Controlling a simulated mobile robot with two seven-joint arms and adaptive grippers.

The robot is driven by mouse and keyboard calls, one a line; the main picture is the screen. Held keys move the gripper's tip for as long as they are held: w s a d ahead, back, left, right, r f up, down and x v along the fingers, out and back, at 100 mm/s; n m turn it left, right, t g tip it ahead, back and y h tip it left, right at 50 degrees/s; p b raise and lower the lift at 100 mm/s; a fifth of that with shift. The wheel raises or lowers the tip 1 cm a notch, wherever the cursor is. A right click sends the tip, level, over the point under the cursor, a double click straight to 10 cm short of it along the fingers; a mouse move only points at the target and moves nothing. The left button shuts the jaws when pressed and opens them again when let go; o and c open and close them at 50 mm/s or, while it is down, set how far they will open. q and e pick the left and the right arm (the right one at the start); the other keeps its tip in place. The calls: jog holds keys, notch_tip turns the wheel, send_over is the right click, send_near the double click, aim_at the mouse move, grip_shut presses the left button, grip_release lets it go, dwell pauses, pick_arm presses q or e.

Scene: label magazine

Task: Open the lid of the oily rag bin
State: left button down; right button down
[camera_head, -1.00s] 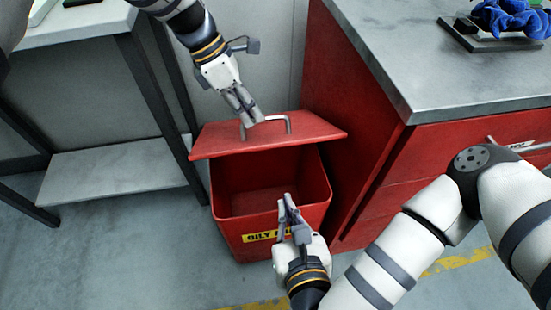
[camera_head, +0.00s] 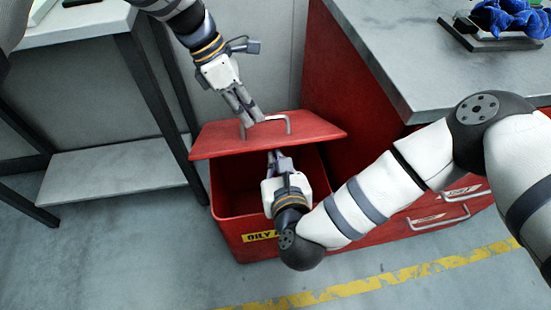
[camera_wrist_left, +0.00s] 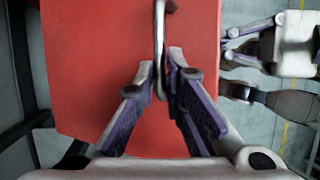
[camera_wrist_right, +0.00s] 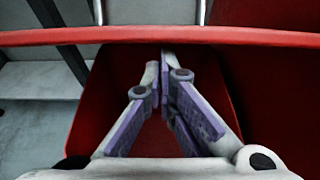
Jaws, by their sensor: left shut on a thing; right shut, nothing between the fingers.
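The red oily rag bin (camera_head: 226,200) stands on the floor with its lid (camera_head: 318,130) tilted up, leaving its front opening exposed. My left gripper (camera_head: 250,118) is shut on the lid's metal handle (camera_head: 288,124); the left wrist view shows the handle (camera_wrist_left: 160,35) between the fingers (camera_wrist_left: 162,85). My right gripper (camera_head: 278,158) is shut and empty, at the opening just under the lid's front edge. In the right wrist view its fingertips (camera_wrist_right: 162,62) are just below the lid's edge (camera_wrist_right: 225,36), with the bin's inside behind. I cannot tell whether they touch the lid.
A red cabinet (camera_head: 330,80) with a grey top stands close on the bin's right. A blue rag (camera_head: 510,18) lies on that top. A dark-legged table with a low shelf (camera_head: 115,175) is on the left. The floor in front is clear, with a yellow line (camera_head: 370,283).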

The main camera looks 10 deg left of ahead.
pick_arm(q)
jog(key=shift+w+a+f, duration=0.35)
jog(key=shift+w+a, duration=0.1)
jog(key=shift+a, duration=0.1)
pick_arm(e)
jog(key=shift+f, duration=0.2)
pick_arm(q)
jog(key=shift+f, duration=0.1)
pick_arm(e)
jog(key=shift+w+a+r+g, duration=0.1)
jog(key=shift+w+r+g, duration=0.3)
jog(key=shift+r, duration=0.45)
pick_arm(q)
jog(key=c, duration=1.9)
grip_release()
jog(key=shift+c, duration=0.2)
jog(key=shift+o, duration=1.3)
jog(key=shift+w+f, duration=0.15)
jog(key=shift+w, duration=0.15)
pick_arm(e)
jog(key=shift+w, duration=0.45)
jog(key=shift+a, duration=0.1)
